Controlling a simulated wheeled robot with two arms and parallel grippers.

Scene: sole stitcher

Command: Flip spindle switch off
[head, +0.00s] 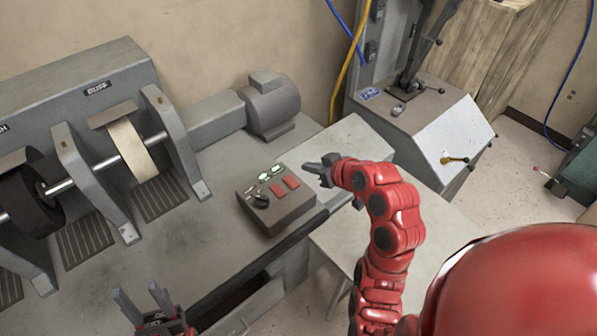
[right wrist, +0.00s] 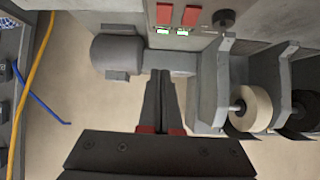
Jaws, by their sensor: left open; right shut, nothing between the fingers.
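The grey control box (head: 276,212) sits on the bench of the finishing machine. Its top carries two red switches (head: 285,185), green-lit indicators (head: 270,173), small pale parts and a black knob (head: 261,201). I cannot read which one is the spindle switch. In the right wrist view, the red switches (right wrist: 192,15) and green lights (right wrist: 163,31) show at the top edge. My right gripper (head: 318,168) is shut and empty, just beyond the box's right side; its fingers also show in the right wrist view (right wrist: 164,85). My left gripper (head: 146,304) is open and empty at the bottom left.
The grey motor (head: 272,106) stands behind the box. The pale buffing wheel (head: 131,150) and a dark wheel (head: 28,204) are on the shaft at left. Another grey machine (head: 455,140) stands at right. The bench between the wheels and box is clear.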

